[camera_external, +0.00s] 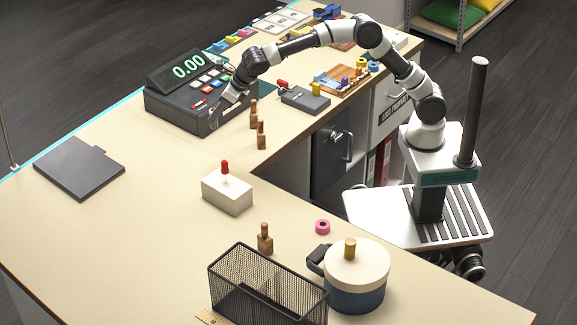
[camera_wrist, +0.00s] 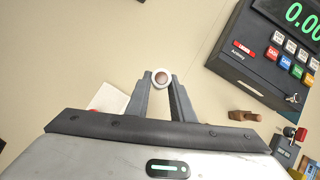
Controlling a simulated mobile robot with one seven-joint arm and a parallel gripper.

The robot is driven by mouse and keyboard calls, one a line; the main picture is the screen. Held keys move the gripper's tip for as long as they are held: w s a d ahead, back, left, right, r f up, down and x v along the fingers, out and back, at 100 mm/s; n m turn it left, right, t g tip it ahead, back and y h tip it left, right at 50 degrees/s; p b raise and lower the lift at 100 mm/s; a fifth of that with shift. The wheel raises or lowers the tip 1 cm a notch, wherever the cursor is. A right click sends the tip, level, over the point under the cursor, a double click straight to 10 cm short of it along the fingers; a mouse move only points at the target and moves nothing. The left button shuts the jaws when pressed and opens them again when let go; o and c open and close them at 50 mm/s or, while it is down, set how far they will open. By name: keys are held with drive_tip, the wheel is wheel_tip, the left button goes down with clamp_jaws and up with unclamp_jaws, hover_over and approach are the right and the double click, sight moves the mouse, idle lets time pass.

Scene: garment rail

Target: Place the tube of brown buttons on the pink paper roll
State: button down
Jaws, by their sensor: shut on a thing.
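My gripper (camera_wrist: 162,88) is shut on a small round thing with a pale rim and a brown-red middle, seen end on, which looks like the tube of brown buttons (camera_wrist: 161,77). In the external view my gripper (camera_external: 214,121) is above the counter, close to the front right corner of the cash register; the tube is too small to make out there. The pink paper roll (camera_external: 322,227) lies flat on the counter near its inner edge, left of the pot, far from my gripper. It does not show in the wrist view.
The cash register (camera_external: 190,98) stands beside my gripper. Wooden bottle-shaped pieces (camera_external: 261,136) and a pale block with a red knob (camera_external: 227,194) stand between gripper and roll. A lidded pot (camera_external: 356,285), a mesh basket (camera_external: 268,285) and another wooden piece (camera_external: 265,240) are near the roll.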

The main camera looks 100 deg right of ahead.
drive_tip(key=s+a+n+y+b, duration=0.15)
drive_tip(key=s+a, duration=0.45)
drive_tip(key=a, duration=0.7)
drive_tip(key=n+y+b, duration=0.1)
drive_tip(key=n+b, duration=0.3)
drive_tip(key=b, duration=0.3)
hover_over(326, 223)
wheel_tip(326, 223, down, 11)
drive_tip(key=shift+f+b, duration=0.9)
drive_tip(key=shift+f, duration=1.3)
drive_tip(key=shift+f, duration=0.2)
drive_tip(key=c, duration=1.5)
unclamp_jaws()
drive_tip(key=shift+c, duration=0.2)
